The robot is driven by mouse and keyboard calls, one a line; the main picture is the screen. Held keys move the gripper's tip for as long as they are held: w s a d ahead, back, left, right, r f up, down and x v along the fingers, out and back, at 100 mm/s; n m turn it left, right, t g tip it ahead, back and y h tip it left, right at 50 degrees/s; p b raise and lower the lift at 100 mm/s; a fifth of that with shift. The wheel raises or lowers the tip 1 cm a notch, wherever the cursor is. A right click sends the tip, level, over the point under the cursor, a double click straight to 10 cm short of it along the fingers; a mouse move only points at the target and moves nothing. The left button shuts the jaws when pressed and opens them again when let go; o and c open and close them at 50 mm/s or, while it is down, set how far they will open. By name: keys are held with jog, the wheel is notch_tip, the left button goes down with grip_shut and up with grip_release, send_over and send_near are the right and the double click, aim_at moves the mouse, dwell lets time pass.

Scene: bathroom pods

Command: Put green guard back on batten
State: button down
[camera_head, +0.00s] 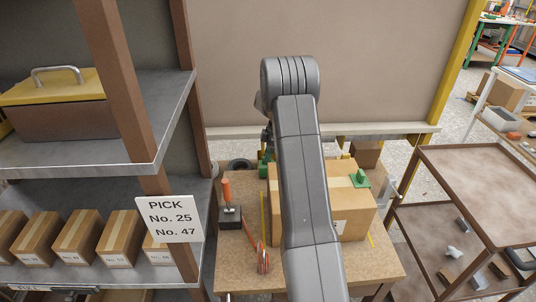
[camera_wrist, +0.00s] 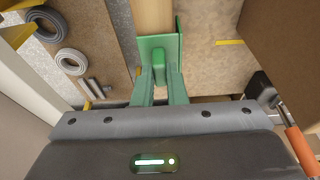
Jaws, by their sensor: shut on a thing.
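In the wrist view my gripper (camera_wrist: 161,90) is shut on the green guard (camera_wrist: 172,40), gripping its raised block between the fingers. The guard's flat plate and upright side face away from me. A pale wooden strip, seemingly the batten (camera_wrist: 152,14), runs from the guard toward the top edge. I cannot tell whether guard and strip touch. In the head view my arm hides most of the gripper; a little green shows left of the arm, above the workbench's back.
The carton (camera_head: 352,208) stands on the workbench (camera_head: 375,262). An orange-handled tool (camera_head: 227,190) stands in a dark block at left, beside an orange-and-grey tool (camera_head: 262,255). A shelf (camera_head: 165,105) rises at left; a brown cart (camera_head: 475,180) is at right. Grey rolls (camera_wrist: 72,62) lie left in the wrist view.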

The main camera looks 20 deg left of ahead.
jog(key=shift+w, duration=0.1)
jog(key=c, duration=1.4)
grip_release()
jog(key=b+v, duration=0.1)
jog(key=v, duration=1.2)
jog(key=shift+d+r+b, duration=0.2)
jog(key=shift+r+b, duration=0.15)
jog(key=shift+b, duration=0.05)
